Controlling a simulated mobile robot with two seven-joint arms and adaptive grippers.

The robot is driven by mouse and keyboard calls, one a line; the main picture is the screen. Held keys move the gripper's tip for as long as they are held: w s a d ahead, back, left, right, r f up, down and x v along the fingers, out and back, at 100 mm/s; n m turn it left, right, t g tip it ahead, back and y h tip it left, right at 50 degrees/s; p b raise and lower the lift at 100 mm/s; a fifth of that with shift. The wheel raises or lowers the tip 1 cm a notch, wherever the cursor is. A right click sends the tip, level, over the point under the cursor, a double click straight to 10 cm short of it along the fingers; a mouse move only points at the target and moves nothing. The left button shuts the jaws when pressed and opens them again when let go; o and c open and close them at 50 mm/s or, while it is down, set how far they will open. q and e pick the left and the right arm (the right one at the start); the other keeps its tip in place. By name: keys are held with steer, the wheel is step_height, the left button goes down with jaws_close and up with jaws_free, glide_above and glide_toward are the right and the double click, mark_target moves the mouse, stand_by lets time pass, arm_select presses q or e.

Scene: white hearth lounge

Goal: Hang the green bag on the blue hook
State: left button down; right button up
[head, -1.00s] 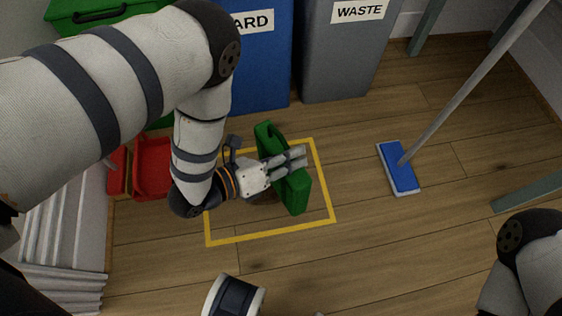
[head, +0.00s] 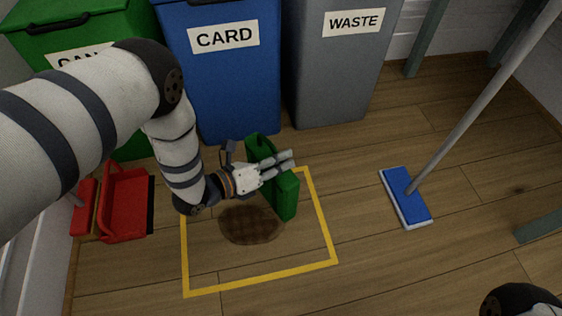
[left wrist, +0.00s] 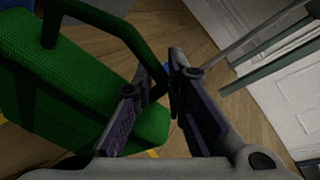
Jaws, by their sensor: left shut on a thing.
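The green bag (head: 282,190) hangs in my left gripper (head: 280,168) in the head view, over the upper right side of a yellow floor outline. In the left wrist view the textured green bag (left wrist: 62,75) fills the left side, and its handle (left wrist: 110,28) runs toward the left gripper's fingers (left wrist: 160,75). The left gripper is shut on the bag; the exact contact with the handle is hard to see. No blue hook is seen in either view. My right gripper is out of view; only part of my right arm shows at the lower right.
Green (head: 85,30), blue (head: 235,90) and grey (head: 335,80) bins stand at the back. A red dustpan (head: 125,200) lies left. A blue mop head (head: 405,197) stands right.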

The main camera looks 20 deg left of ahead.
arm_select(q)
steer(key=c, duration=1.6)
jaws_free()
steer(key=shift+c, duration=0.2)
